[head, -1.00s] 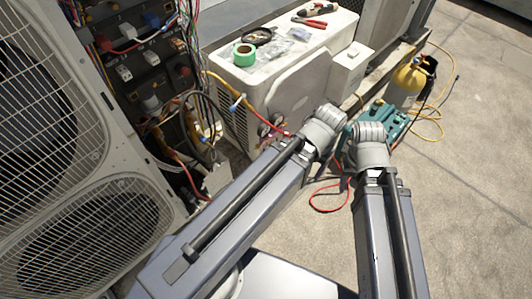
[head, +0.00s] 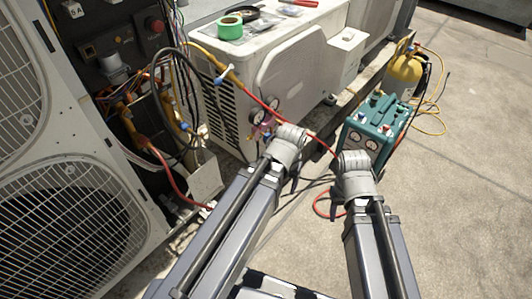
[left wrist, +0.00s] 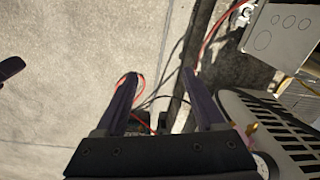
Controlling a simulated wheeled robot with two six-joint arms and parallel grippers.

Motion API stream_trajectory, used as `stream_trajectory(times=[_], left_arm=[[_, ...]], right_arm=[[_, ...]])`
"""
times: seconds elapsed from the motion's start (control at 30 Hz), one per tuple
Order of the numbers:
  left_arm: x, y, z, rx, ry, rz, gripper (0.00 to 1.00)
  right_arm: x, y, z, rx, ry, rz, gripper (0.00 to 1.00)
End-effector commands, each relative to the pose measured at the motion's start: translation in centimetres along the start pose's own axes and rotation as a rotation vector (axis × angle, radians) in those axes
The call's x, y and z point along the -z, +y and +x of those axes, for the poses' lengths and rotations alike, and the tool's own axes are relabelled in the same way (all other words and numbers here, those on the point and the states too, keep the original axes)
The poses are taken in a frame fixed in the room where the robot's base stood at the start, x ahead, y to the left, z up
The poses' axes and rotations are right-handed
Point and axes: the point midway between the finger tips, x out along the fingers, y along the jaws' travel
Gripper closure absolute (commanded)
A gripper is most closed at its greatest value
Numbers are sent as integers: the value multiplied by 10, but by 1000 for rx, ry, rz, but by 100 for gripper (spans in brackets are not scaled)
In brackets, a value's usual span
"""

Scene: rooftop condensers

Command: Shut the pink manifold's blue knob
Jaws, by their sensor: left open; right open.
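The pink manifold (head: 263,129) hangs with its two round gauges (head: 273,104) at the lower corner of the white condenser, partly hidden behind my left wrist. A small blue spot at its lower side looks like the blue knob (head: 267,137); how it is turned cannot be told. My left gripper (head: 290,162) is just right of the manifold, apart from it. In the left wrist view its fingers (left wrist: 161,76) are spread and empty, and a bit of pink manifold (left wrist: 250,141) shows at lower right. My right gripper (head: 347,187) is open over the floor, further right.
The white condenser (head: 292,75) carries green tape (head: 230,27). A yellow hose (head: 204,55) and red hose (head: 262,98) run by the manifold. A teal machine (head: 375,127) and yellow cylinder (head: 404,76) stand right. An open wiring panel is left.

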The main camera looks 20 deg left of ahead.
Motion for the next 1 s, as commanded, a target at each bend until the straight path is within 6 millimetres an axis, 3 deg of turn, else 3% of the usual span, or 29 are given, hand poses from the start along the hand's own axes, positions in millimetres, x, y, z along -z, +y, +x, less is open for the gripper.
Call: stream_trajectory(times=[0.03, 0.27, 0.47, 0.67, 0.83, 1.0], left_arm=[[2, -4, 35, 5, 5, -23, 29], [14, -26, 109, 65, 43, -182, 29], [40, -58, 163, 221, 155, -494, 29], [78, -86, 148, 389, 419, -887, 29], [114, -96, 115, 431, 733, -1176, 29], [144, -93, 76, 364, 1049, -1383, 29]], right_arm=[[2, -3, 34, 0, 0, 0, 50], [6, -10, 108, -1, 2, 0, 50], [10, -16, 168, -1, 3, 0, 50], [10, -17, 180, -2, 3, 0, 50], [10, -18, 181, -2, 3, 0, 50], [10, -17, 181, -2, 3, 0, 50]])
